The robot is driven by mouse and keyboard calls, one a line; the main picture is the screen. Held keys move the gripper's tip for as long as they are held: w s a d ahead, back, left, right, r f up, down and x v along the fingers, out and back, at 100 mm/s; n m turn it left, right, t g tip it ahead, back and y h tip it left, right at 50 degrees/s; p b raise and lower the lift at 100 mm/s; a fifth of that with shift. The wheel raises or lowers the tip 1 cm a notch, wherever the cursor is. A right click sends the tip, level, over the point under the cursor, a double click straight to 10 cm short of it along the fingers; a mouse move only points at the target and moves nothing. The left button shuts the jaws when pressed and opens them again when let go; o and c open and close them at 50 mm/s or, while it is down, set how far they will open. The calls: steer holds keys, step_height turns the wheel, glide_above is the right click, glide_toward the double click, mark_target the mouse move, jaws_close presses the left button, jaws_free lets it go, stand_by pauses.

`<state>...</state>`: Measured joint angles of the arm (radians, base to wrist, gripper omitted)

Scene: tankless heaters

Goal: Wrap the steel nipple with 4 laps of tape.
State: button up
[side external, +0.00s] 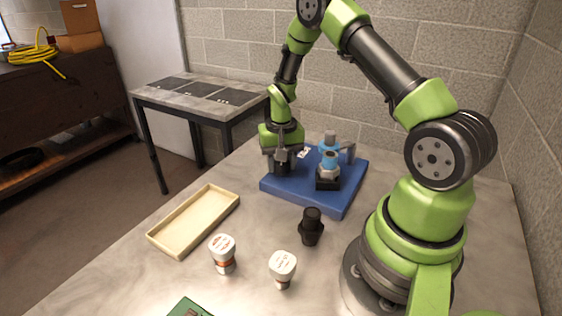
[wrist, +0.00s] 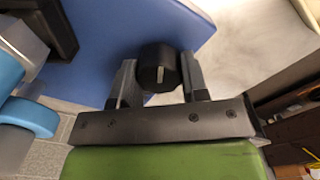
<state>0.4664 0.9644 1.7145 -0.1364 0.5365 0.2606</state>
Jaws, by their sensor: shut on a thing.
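My gripper (side external: 282,163) is at the left part of the blue mat (side external: 343,200), pointing down. In the wrist view my gripper (wrist: 157,82) is shut on a black round knob-like piece (wrist: 158,66) with a pale line on its face. A light-blue and grey fitting (side external: 329,158) stands upright in a black holder (side external: 327,183) on the mat, right of my gripper. Its blue part (wrist: 27,115) shows at the left of the wrist view. I cannot tell for sure which part is the steel nipple. I cannot make out a tape roll.
An empty wooden tray (side external: 195,222) lies at the left of the table. Two white-capped containers (side external: 223,252) (side external: 283,268) and a black stepped piece (side external: 311,227) stand in front of the mat. A green board (side external: 190,308) lies at the front edge.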

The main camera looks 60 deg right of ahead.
steer(key=m, duration=0.4)
steer(key=shift+m, duration=0.3)
stand_by(0.3)
steer(key=o, duration=0.9)
steer(key=shift+o, duration=0.2)
steer(key=shift+r, duration=0.1)
step_height(320, 180, up, 10)
steer(key=shift+f, duration=0.1)
